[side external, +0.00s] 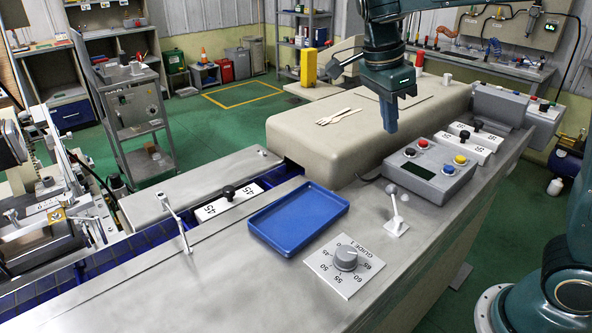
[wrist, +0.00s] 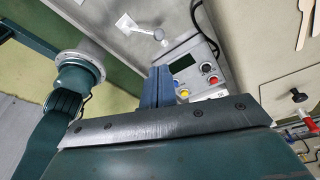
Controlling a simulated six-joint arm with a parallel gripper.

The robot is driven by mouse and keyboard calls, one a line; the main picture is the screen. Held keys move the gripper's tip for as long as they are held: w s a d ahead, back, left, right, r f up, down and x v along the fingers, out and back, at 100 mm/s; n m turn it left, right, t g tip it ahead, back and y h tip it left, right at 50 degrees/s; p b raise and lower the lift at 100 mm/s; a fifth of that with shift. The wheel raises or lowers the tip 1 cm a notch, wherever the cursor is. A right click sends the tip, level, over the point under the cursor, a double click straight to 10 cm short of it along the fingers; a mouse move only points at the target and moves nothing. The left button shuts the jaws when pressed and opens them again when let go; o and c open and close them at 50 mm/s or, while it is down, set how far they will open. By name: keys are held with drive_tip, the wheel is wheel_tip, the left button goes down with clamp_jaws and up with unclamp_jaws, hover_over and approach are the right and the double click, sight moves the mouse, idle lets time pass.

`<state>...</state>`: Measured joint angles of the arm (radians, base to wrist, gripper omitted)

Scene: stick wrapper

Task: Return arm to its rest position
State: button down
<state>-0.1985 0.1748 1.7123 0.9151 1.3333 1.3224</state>
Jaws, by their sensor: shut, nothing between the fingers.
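My gripper (side external: 390,122) hangs pointing down in the side external view, in the air near the control box and the beige cover. Its fingers are together with nothing between them. The fingers also show in the wrist view (wrist: 157,85), in front of the control box. No held object is seen in either view.
The control box (side external: 430,173) with coloured buttons sits below and right of my gripper. The beige cover (side external: 300,150) bears wooden sticks (side external: 338,117). A blue tray (side external: 298,217), a guide dial (side external: 346,259) and a small lever (side external: 397,220) are on the metal top.

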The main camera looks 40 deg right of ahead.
drive_tip(key=s+d+r+n+t, duration=0.2)
drive_tip(key=s+n+t, duration=0.2)
drive_tip(key=s+n, duration=0.6)
drive_tip(key=s+a+f+n+t+y, duration=0.2)
drive_tip(key=s+n, duration=0.5)
drive_tip(key=n, duration=0.6)
drive_tip(key=shift+s+a+f+t, duration=0.25)
drive_tip(key=shift+a+f+t, duration=0.25)
drive_tip(key=shift+a+f, duration=0.3)
